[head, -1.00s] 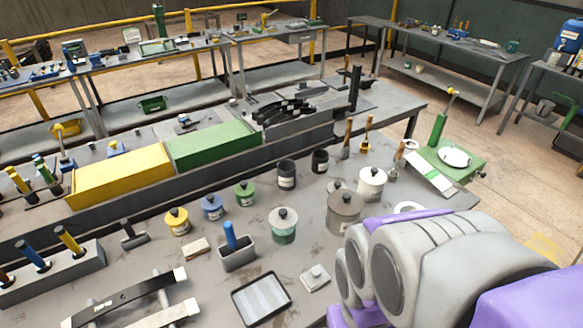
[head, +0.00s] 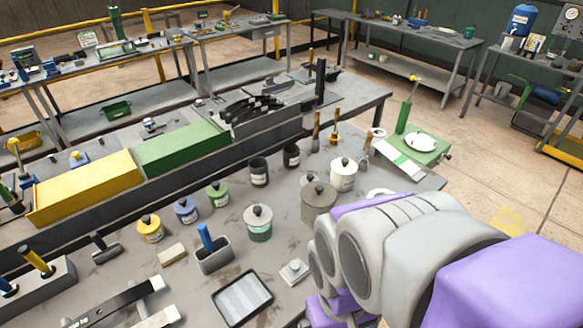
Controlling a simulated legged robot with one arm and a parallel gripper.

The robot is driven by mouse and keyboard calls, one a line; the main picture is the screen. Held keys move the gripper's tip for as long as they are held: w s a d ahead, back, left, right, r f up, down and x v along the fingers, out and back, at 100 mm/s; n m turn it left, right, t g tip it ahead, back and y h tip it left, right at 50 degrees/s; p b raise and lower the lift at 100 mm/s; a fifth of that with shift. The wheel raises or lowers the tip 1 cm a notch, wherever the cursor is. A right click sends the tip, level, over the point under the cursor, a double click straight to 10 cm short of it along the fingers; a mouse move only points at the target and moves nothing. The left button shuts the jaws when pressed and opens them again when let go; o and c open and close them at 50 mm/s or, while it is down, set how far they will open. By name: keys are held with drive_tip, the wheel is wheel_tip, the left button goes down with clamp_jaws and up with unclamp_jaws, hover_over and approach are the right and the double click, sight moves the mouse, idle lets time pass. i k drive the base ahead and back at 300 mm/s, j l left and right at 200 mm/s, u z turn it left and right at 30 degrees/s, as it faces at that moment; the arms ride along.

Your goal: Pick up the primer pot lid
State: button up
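Several lidded pots stand on the workbench (head: 285,265) in the head view, and I cannot read which one is the primer pot. A larger grey pot (head: 318,203) has a grey lid with a dark knob. A pot with a green lower band (head: 258,229) has a pale lid with a black knob. A white pot (head: 343,179) also has a dark-knobbed lid. Smaller yellow (head: 150,232), blue (head: 187,213) and green (head: 217,198) pots stand to the left. My grey and purple arm fills the lower right, close to the grey pot in the picture. My gripper's fingertips do not show.
A grey holder with a blue handle (head: 214,256), a tray (head: 242,299) and a small pale block (head: 294,271) lie in front. Yellow and green bins (head: 182,148) line the back. Open floor lies right.

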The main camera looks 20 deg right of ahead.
sight(309, 177)
drive_tip(key=i+l, duration=0.8)
drive_tip(key=l, duration=0.2)
